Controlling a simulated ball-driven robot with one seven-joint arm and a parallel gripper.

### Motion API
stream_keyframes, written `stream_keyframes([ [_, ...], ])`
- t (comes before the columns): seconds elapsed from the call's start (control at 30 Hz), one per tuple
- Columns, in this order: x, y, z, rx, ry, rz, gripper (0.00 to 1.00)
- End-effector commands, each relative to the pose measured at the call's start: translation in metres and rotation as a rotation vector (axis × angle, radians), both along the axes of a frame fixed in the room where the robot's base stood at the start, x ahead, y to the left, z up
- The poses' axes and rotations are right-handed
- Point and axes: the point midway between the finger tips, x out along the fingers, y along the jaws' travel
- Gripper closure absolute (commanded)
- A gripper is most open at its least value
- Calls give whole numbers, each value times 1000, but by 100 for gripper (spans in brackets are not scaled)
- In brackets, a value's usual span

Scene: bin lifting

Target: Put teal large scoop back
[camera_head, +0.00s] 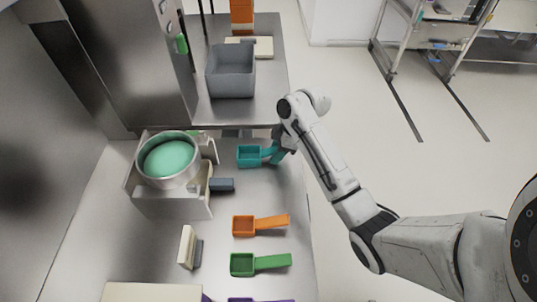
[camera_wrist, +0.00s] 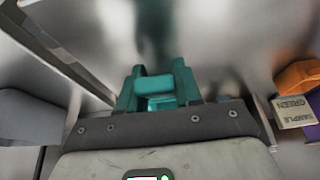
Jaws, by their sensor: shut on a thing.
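The teal large scoop (camera_head: 249,156) has a square cup at the left and a handle running right to my gripper (camera_head: 277,153). My gripper is shut on its handle, over the right side of the steel counter near its edge. In the wrist view, teal parts (camera_wrist: 155,86) show just ahead of the gripper body; the scoop's cup is not clear there. I cannot tell whether the scoop touches the counter. An orange scoop (camera_head: 243,226) and a green scoop (camera_head: 242,264) lie in a column below it, handles to the right.
A steel pot with green contents (camera_head: 168,184) sits in a metal housing at the left, beside a small dark block (camera_head: 222,185). A grey bin (camera_head: 231,85) stands on the far counter. A cream and grey block (camera_head: 187,247) and a purple item (camera_head: 262,300) are nearer.

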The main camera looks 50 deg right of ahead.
Motion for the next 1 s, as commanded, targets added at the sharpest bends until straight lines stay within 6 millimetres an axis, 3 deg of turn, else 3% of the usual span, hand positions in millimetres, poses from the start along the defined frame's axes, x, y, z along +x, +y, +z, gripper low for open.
stream_keyframes([
  [0.3,0,0,-1,1,1,0,93],
  [0.33,0,0,-2,1,1,0,65],
  [0.6,0,0,-1,1,1,0,41],
  [0.83,0,0,0,0,0,0,41],
  [1.0,-3,-3,11,-1,-2,-1,41],
])
